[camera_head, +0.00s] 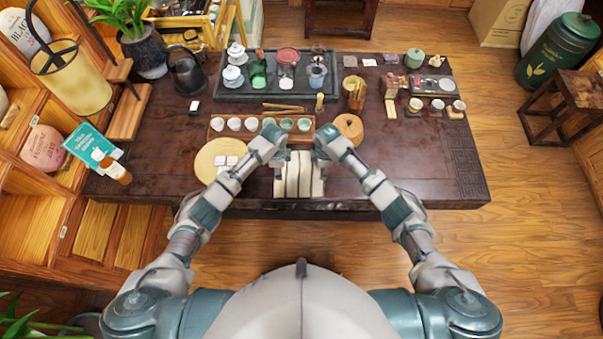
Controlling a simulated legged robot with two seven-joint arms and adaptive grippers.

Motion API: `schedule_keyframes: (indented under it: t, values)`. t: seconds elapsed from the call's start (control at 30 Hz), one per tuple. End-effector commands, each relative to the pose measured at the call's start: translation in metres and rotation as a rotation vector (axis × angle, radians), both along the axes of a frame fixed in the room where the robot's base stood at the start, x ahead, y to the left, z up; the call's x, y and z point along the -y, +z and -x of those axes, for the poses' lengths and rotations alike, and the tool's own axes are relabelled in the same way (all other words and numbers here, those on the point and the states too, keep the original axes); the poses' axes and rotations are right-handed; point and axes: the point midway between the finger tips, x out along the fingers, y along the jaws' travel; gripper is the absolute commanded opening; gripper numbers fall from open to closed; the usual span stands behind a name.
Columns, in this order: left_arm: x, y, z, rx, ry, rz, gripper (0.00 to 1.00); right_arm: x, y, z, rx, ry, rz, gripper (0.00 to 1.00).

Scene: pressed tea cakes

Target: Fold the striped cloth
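The striped cloth (304,178) is pale cream with darker lengthwise stripes. It lies at the table's near edge in the middle, and its front end reaches the edge. My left gripper (281,160) is at the cloth's left side, and my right gripper (322,160) is at its right side. Both hands point down and partly cover the cloth's far part. The fingertips are too small and too hidden to show whether they grip the fabric.
The dark wooden table (440,180) is bare at its near right. A round board (208,168) with white pieces lies left of the cloth. A row of cups on a wooden tray (216,135) and a round tea cake (349,127) lie behind it. A tea tray (240,93) stands farther back.

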Motion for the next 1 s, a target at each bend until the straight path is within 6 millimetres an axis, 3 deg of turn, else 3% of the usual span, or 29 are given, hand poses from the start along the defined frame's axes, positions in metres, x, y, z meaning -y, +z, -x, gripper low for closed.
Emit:
schedule_keyframes:
  t: [0.13, 0.57, 0.93, 1.0]
  values:
    - [0.001, -0.010, 0.000, 0.001, 0.000, -0.001, 0.48, 0.000, -0.010, 0.001, 0.000, 0.001, -0.002, 0.48]
    - [0.003, -0.015, 0.000, 0.001, 0.000, -0.004, 0.48, 0.003, -0.016, 0.000, 0.000, 0.000, -0.005, 0.48]
    - [0.001, -0.016, 0.000, -0.001, 0.000, -0.001, 0.03, 0.001, -0.016, 0.000, -0.002, 0.000, -0.001, 0.03]
    - [0.001, -0.016, 0.000, -0.001, 0.000, -0.002, 0.00, 0.001, -0.017, 0.000, -0.002, 0.000, -0.002, 0.00]
